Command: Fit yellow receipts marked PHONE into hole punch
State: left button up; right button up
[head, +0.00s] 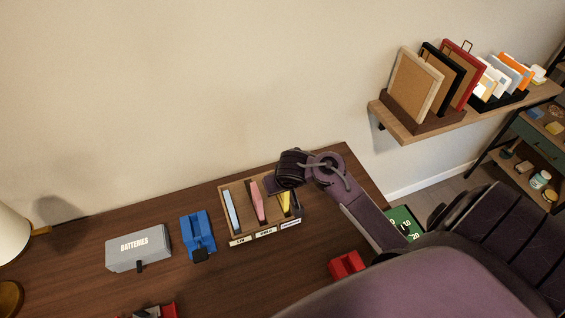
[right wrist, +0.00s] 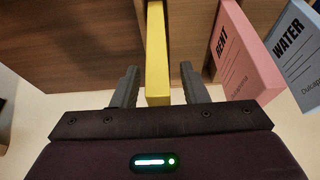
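The yellow receipts (head: 286,200) stand upright in the right compartment of a wooden divided holder (head: 241,234). They show edge-on in the right wrist view (right wrist: 157,55), so no PHONE marking is visible. My right gripper (head: 284,190) is over them. In the right wrist view its open fingers (right wrist: 158,88) are on either side of the yellow stack, with a small gap on each side. A blue device (head: 198,233), apparently the hole punch, sits on the desk left of the holder. My left gripper is not in view.
Pink RENT receipts (right wrist: 245,55) and blue WATER receipts (right wrist: 297,50) stand in the neighbouring compartments. A grey BATTERIES box (head: 139,249) is left of the blue device. A red object (head: 346,264) lies near my right arm. Bare desk lies in front of the holder.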

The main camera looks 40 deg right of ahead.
grip_shut()
jog(key=shift+r, duration=0.1)
dwell(0.3)
